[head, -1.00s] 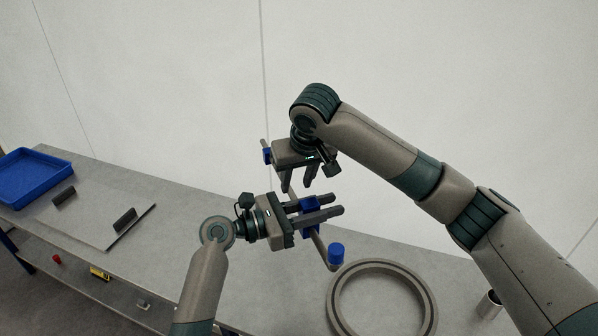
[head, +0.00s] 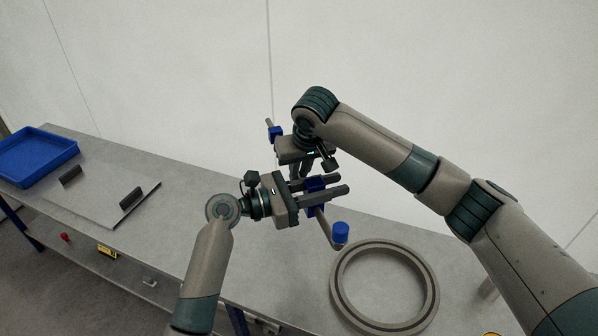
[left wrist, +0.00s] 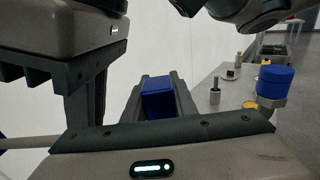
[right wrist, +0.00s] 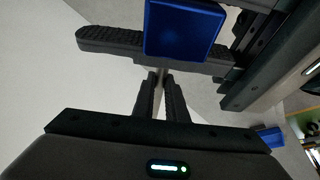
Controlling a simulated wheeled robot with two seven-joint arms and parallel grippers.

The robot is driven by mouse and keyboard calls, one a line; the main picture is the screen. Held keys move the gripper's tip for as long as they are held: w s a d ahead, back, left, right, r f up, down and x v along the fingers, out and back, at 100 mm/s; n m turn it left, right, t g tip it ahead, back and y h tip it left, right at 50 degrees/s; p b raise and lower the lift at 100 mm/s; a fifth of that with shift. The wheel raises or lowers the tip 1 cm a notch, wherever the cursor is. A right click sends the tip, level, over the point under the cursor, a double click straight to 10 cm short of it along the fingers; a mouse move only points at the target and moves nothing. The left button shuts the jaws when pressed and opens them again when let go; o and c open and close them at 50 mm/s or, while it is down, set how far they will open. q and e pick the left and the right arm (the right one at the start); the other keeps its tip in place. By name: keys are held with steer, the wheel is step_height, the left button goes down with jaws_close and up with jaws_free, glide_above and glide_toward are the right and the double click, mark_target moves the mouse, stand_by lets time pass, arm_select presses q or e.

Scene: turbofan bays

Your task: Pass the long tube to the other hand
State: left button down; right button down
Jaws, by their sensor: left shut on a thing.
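The long tube is grey and thin (head: 325,226), with a blue block (head: 315,196), a blue end cap (head: 340,233) and another blue piece (head: 275,132) at the far end. My left gripper (head: 323,187) is shut on the blue block, which also shows between its fingers in the left wrist view (left wrist: 157,100). My right gripper (head: 301,170) is just beyond it along the tube. In the right wrist view its fingers (right wrist: 162,95) are close together on both sides of the tube; whether they grip it is unclear. The blue block (right wrist: 182,30) is just ahead of them.
Below is a grey bench with a large grey ring (head: 385,287) at the right. A flat plate (head: 98,212) with two dark uprights and a blue tray (head: 35,155) are at the left. The bench between plate and ring is mostly clear.

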arm_select(q)
steer(key=c, duration=1.4)
jaws_free()
steer(key=shift+o, duration=0.2)
steer(key=shift+a, duration=0.1)
steer(key=v, duration=1.1)
steer(key=shift+s+a, duration=0.2)
steer(key=shift+a, duration=0.15)
steer(key=shift+w, duration=0.1)
